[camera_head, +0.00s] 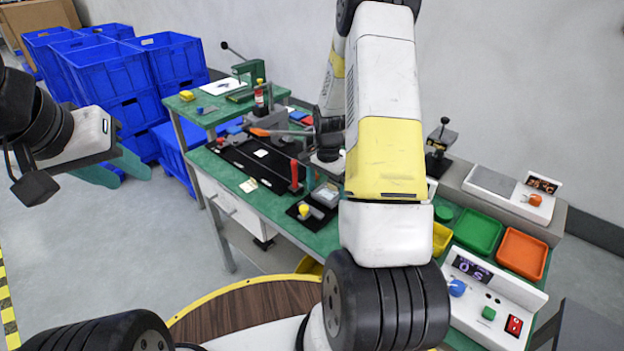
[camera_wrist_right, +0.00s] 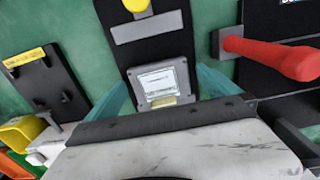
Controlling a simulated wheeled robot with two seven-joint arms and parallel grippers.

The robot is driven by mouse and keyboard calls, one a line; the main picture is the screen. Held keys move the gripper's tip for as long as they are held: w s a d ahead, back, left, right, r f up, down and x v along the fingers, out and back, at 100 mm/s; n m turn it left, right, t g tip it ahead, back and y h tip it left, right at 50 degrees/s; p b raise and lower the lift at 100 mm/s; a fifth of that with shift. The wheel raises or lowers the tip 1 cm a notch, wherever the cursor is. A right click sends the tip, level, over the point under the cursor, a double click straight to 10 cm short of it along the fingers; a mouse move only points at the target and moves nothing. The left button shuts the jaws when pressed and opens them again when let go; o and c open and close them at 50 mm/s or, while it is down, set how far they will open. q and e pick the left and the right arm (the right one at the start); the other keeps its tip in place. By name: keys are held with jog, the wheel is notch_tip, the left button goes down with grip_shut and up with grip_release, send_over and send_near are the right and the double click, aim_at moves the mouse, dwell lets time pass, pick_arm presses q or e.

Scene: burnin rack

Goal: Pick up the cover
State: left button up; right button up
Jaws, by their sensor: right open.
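A small grey square piece with a pale, printed window (camera_wrist_right: 160,82) looks like the cover. It lies on a black plate (camera_wrist_right: 150,42) in the right wrist view, and the head view also shows it on the green bench (camera_head: 326,195). My right gripper (camera_wrist_right: 166,92) is open, with its teal fingers on either side of the piece. I cannot tell if they touch it. In the head view my right arm hides most of this gripper. My left gripper (camera_head: 118,169) is open and empty over the floor at the left, away from the bench.
A red handle (camera_wrist_right: 275,57) is close to the right of the right gripper. A black fixture with a yellow label (camera_wrist_right: 45,85) stands to its left. Green (camera_head: 478,231) and orange (camera_head: 522,253) trays and a control box (camera_head: 490,300) are at the right. Blue crates (camera_head: 165,60) stand behind.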

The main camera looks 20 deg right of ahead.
jog(key=shift+c, duration=0.2)
jog(key=c, duration=1.4)
jog(key=shift+o, duration=0.2)
jog(key=shift+r, duration=0.1)
jog(key=shift+r, duration=1.75)
jog(key=s+a, duration=0.1)
jog(key=s, duration=0.4)
jog(key=s+a+r, duration=0.1)
jog(key=s+a, duration=0.1)
jog(key=s, duration=0.2)
jog(key=s+a, duration=0.2)
jog(key=s, duration=0.3)
jog(key=shift+s+r, duration=0.2)
jog(key=shift+s, duration=0.55)
